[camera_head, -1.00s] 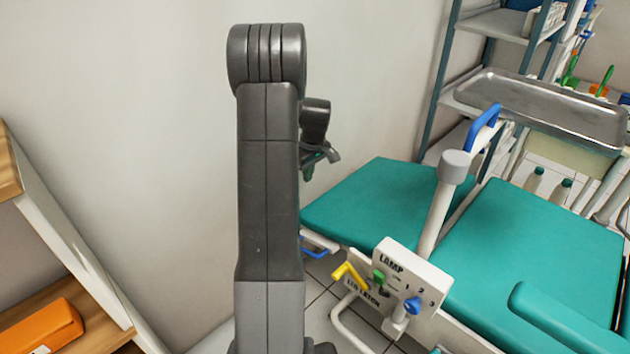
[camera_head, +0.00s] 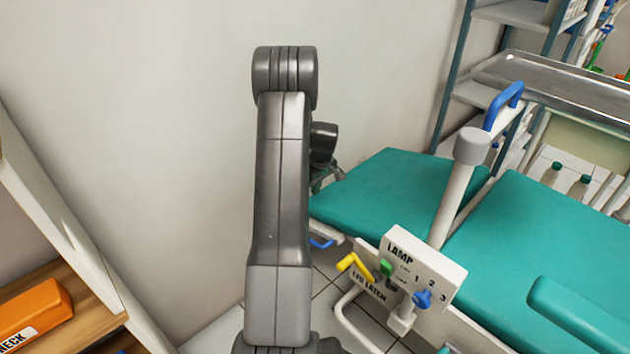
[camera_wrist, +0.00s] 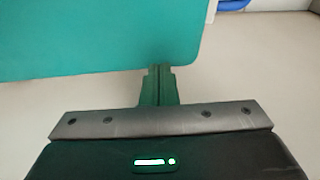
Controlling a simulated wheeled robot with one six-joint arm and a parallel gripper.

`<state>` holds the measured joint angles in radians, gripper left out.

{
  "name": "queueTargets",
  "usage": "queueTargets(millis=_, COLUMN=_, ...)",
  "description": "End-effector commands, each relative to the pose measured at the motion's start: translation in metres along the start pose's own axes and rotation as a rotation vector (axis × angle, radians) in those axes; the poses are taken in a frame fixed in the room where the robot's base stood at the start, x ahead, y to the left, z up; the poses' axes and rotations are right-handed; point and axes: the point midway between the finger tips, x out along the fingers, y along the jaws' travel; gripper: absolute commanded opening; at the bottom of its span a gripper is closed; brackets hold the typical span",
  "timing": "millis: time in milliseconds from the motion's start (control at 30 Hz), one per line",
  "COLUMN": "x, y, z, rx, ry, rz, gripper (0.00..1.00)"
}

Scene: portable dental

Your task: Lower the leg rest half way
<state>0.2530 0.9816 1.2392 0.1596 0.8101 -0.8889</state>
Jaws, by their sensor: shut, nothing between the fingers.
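The teal leg rest (camera_head: 375,195) is the left padded section of the dental chair, and it looks about level with the seat (camera_head: 540,240). It also fills the top of the wrist view (camera_wrist: 90,40). A yellow lever (camera_head: 354,265) sits by a plate marked as a leg latch (camera_head: 366,285). A blue handle (camera_head: 320,243) shows under the leg rest's near edge. My gripper (camera_wrist: 160,70) is shut and empty, its tips by the pad's edge in the wrist view; I cannot tell whether they touch. In the head view my arm mostly hides it.
A lamp panel (camera_head: 412,260) with a green switch and a blue knob (camera_head: 422,298) stands beside the chair. A grey-capped post (camera_head: 472,147) rises behind it. A metal tray (camera_head: 560,85) and shelving are at the back right. An orange box (camera_head: 35,315) lies on a wooden shelf at left.

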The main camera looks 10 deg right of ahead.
Motion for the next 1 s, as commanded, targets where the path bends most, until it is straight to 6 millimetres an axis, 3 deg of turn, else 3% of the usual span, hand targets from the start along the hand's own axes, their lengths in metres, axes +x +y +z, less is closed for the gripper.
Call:
queueTargets(millis=467, x=0.007, y=0.0, z=0.004, rx=0.001, ry=0.0, rz=-0.001, gripper=0.0)
queueTargets(millis=700, x=0.03, y=0.0, z=0.01, rx=0.002, ry=-0.001, rz=-0.001, gripper=0.0)
queueTargets(millis=1000, x=0.028, y=-0.001, z=0.009, rx=0.001, ry=0.0, rz=-0.001, gripper=0.0)
